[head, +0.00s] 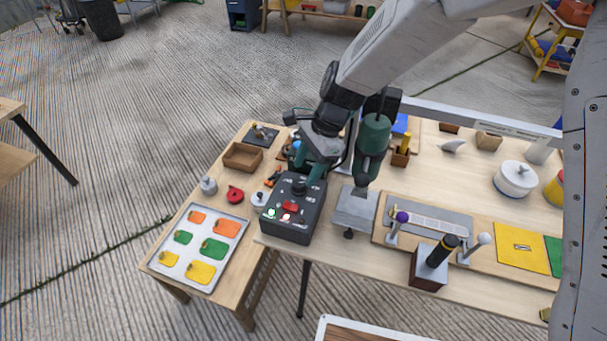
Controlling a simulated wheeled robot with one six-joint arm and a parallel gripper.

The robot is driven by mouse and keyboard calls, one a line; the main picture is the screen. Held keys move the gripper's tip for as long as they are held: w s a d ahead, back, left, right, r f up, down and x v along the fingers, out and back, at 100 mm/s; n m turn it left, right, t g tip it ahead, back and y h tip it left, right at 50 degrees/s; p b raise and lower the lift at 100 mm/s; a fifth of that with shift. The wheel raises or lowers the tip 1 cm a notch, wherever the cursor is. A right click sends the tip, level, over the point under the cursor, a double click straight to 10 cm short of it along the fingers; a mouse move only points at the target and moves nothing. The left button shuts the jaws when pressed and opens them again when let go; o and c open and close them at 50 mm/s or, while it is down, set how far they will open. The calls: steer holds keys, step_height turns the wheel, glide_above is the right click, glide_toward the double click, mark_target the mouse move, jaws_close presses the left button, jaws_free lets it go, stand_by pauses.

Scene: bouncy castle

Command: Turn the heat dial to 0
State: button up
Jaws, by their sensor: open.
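A dark control box (291,224) stands at the left front edge of the main table. A dark round dial (299,187) sits at the back of its sloped top, with small pale marks around it. The marks are too small to read, so I cannot tell the setting. A red switch and lit green and reddish buttons are in front of the dial. My gripper (312,172) is open, just above and behind the dial at the box's back edge. Its fingertips are partly hidden, and I cannot tell whether they touch the dial.
A grey metal block (355,210) stands close to the box's right. A board with upright handles (460,238) lies farther right. On the left table are a tray of coloured pieces (201,247), a wooden box (243,157) and a red round object (235,193).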

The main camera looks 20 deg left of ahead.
mark_target(300, 183)
steer(key=shift+x, duration=1.7)
steer(key=shift+c, duration=0.3)
steer(key=c, duration=0.9)
